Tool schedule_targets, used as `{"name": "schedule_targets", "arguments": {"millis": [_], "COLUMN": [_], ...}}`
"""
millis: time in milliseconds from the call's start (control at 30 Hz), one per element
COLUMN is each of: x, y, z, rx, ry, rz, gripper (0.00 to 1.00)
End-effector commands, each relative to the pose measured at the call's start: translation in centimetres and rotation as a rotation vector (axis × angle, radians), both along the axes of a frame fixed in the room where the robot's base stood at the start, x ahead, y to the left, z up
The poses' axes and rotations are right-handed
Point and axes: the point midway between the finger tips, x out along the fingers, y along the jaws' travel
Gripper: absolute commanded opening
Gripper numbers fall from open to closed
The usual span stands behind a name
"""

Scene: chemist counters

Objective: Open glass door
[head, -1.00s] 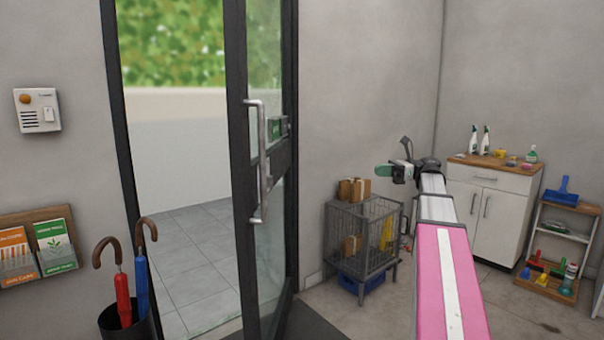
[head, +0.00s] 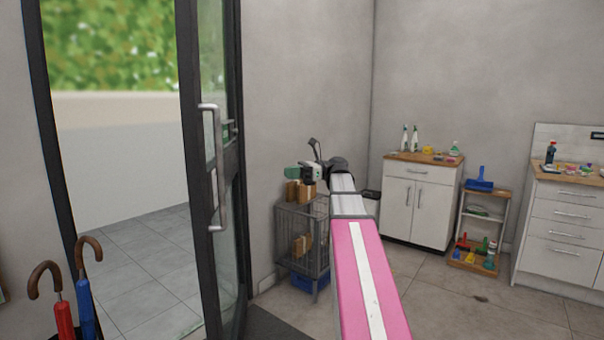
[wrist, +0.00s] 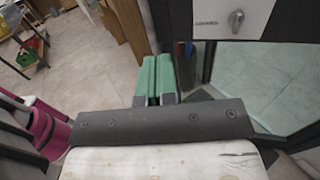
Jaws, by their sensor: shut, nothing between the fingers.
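The dark-framed glass door (head: 190,110) stands swung open at the left of the head view, seen nearly edge-on, with an open gap to its left. Its long metal pull handle (head: 219,170) is upright on the near face. My gripper (head: 290,172) is to the right of the door, apart from the handle. In the wrist view its green fingers (wrist: 156,76) are pressed together with nothing between them. Door glass (wrist: 270,85) and a pale plate with a metal knob (wrist: 236,20) on a dark rail show to their right.
A grey wire cage (head: 300,240) with cardboard boxes is behind my gripper. A white cabinet (head: 417,205) and a small shelf (head: 484,230) are at the back right. Floor at the right is mostly clear.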

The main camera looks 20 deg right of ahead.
Motion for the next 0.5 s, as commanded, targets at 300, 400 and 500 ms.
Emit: {"name": "schedule_targets", "arguments": {"millis": [300,400,500], "x": [-0.3,-0.3,-0.3], "y": [5.1,5.9,6.3], "z": [0.0,0.0,0.0], "rx": [-0.001,-0.001,-0.001], "ry": [0.0,0.0,0.0], "rz": [0.001,0.0,-0.001], "gripper": [0.0,0.0,0.0]}}
